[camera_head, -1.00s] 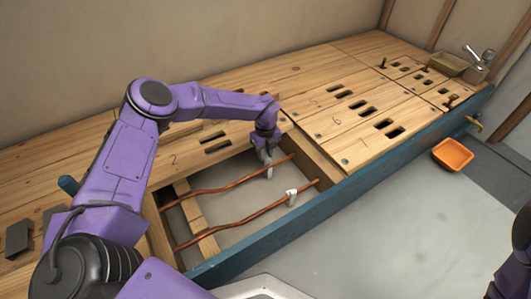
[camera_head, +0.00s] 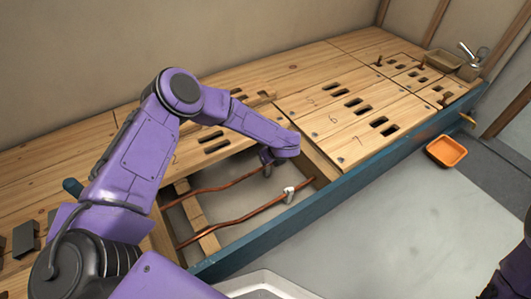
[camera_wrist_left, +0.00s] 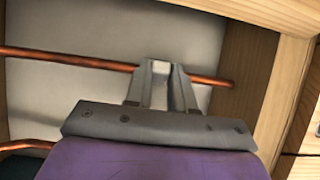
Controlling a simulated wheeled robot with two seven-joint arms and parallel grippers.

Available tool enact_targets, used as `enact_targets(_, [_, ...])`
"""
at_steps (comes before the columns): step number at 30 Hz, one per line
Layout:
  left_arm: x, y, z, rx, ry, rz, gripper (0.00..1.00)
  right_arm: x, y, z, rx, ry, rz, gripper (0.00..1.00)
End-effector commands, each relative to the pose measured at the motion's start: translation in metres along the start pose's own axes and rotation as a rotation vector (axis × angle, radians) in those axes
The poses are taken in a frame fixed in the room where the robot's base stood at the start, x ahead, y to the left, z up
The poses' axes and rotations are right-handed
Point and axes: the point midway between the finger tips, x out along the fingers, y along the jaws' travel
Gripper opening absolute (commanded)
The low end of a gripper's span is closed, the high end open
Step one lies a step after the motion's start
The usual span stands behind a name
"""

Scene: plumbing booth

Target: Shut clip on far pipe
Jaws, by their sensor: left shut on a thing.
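The far copper pipe (camera_head: 225,183) runs through the open bay in the wooden deck. My left gripper (camera_head: 267,170) is down at this pipe, near its right end. In the left wrist view its fingers (camera_wrist_left: 161,88) straddle the far pipe (camera_wrist_left: 75,60) and are shut on a small pale clip (camera_wrist_left: 161,67). The fingers hide most of this clip, so I cannot tell whether it is latched. A white clip (camera_head: 289,194) sits on the near copper pipe (camera_head: 240,220). My right gripper is not in view.
A wooden joist (camera_head: 204,225) crosses under the pipes at the left of the bay. A blue beam (camera_head: 340,195) borders the bay in front. Slotted boards (camera_head: 350,110) lie to the right. An orange tray (camera_head: 446,151) sits on the floor beyond the beam.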

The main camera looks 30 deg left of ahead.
Motion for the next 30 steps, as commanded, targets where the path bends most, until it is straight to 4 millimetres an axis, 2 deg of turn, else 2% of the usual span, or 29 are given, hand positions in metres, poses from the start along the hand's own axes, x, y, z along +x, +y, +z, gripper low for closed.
enact_targets(3, [0.001, -0.001, -0.009, 0.007, -0.107, -0.001, 0.0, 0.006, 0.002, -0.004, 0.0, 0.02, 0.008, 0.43])
enact_targets(15, [0.004, 0.0, -0.024, 0.001, -0.403, -0.001, 0.0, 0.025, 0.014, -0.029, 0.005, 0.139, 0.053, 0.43])
enact_targets(30, [0.005, 0.0, -0.028, -0.001, -0.528, 0.002, 0.0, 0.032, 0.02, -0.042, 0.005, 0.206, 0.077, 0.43])
